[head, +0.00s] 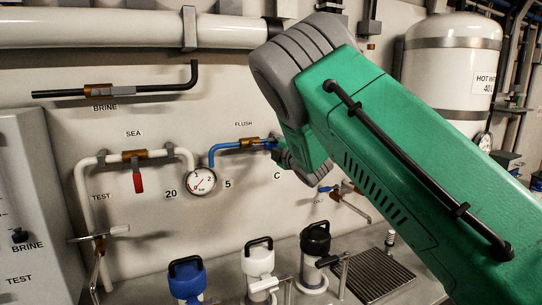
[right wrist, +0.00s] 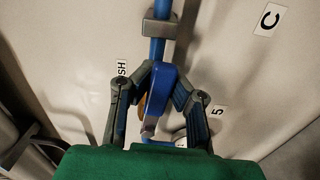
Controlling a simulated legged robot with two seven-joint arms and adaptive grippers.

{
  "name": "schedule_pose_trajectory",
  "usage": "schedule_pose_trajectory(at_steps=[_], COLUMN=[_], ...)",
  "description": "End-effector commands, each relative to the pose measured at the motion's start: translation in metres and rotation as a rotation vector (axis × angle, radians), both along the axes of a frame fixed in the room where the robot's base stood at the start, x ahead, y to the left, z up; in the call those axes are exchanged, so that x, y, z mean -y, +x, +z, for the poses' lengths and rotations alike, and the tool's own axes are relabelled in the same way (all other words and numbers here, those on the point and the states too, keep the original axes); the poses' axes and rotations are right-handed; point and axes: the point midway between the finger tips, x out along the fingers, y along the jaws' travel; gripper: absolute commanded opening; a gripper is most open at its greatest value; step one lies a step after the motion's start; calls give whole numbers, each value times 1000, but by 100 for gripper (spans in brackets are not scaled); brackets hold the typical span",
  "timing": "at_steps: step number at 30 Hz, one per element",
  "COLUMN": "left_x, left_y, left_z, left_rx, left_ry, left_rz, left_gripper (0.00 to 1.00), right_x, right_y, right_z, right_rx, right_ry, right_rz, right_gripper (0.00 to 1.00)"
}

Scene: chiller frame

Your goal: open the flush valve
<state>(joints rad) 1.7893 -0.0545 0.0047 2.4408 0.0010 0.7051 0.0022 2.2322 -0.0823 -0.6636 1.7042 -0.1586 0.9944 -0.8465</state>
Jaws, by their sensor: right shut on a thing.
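The flush valve has a brass body (head: 249,142) on a blue pipe (head: 219,149), under the FLUSH label in the head view. My right gripper (right wrist: 163,78) is shut on the valve's blue handle (right wrist: 165,88), with one finger on each side in the right wrist view. In the head view my green right arm comes in from the right, and the gripper and arm hide most of the handle. The brass body (right wrist: 142,106) shows partly behind the left finger in the wrist view. My left gripper is not in view.
A pressure gauge (head: 202,181) sits left of and below the flush valve. The SEA valve with a red handle (head: 138,182) is further left. Blue (head: 187,280), white (head: 258,262) and black-topped (head: 315,242) units stand on the ledge below. A white tank (head: 450,65) is at the right.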

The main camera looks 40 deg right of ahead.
Motion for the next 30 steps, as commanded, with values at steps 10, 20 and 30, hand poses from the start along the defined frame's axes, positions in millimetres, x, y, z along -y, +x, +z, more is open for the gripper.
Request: schedule_pose_trajectory(at_steps=[10, 20, 30], left_x=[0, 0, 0], left_y=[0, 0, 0], left_z=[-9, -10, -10], left_rx=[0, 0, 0], left_ry=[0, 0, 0], left_rz=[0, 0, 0], left_gripper=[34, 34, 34], right_x=[2, 2, 2], right_y=[-2, -2, -2], right_z=[1, 6, 8], right_rx=[-48, -49, -42], right_ry=[-133, -157, -156], right_rz=[-5, -4, -4], right_gripper=[0, 0, 38])
